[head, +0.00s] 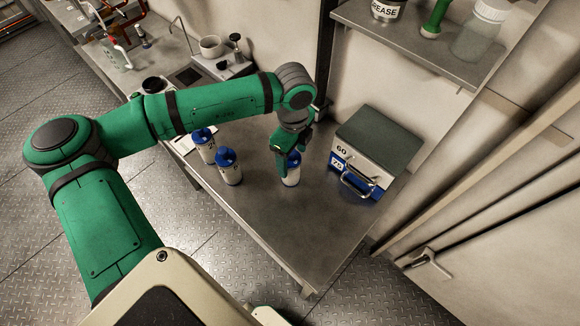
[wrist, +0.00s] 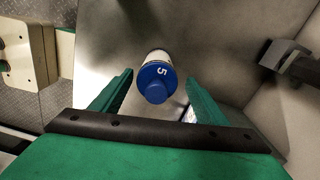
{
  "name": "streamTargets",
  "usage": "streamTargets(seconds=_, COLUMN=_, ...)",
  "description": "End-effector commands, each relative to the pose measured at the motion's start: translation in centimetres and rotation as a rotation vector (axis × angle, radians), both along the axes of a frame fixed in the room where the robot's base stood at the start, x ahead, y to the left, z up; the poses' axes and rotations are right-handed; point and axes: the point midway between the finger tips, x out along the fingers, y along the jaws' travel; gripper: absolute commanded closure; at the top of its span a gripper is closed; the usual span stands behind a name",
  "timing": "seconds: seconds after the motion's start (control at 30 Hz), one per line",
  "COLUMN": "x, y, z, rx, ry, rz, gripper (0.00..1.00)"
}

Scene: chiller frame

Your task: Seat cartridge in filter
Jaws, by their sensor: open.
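A white cartridge with a blue cap marked 5 (wrist: 155,82) stands between the two green fingers of my gripper (wrist: 159,77) in the wrist view. The fingers are open, with visible gaps on both sides of it. In the head view my gripper (head: 288,155) is low over the table and partly hides this cartridge (head: 292,177). Two similar blue-capped cartridges, a nearer one (head: 228,168) and a farther one (head: 204,144), stand to the left. A box (head: 366,158) with a dark top, numbers 60 and 75, blue front and metal handle stands right; I cannot tell if it is the filter.
The steel table (head: 290,228) is clear in front of the cartridges and box. A shelf (head: 420,45) with a grease can (head: 387,10) and other items hangs above at the right. A sink and a pot (head: 211,46) lie farther back left.

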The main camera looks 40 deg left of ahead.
Motion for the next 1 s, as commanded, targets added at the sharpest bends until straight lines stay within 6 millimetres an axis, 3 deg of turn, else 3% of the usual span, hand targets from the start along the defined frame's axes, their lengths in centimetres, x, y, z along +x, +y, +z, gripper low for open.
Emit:
streamTargets(seconds=0.27, x=-0.2, y=0.0, z=-2.0, rx=0.0, ry=0.001, rz=-0.001, gripper=0.32)
streamTargets(seconds=0.53, x=-0.5, y=0.1, z=-5.5, rx=0.0, ry=0.0, rz=0.0, gripper=0.32)
streamTargets(seconds=0.87, x=-0.5, y=0.1, z=-6.1, rx=0.0, ry=-0.002, rz=0.0, gripper=0.32)
streamTargets(seconds=1.0, x=-0.5, y=0.1, z=-6.1, rx=0.0, ry=-0.002, rz=0.0, gripper=0.66)
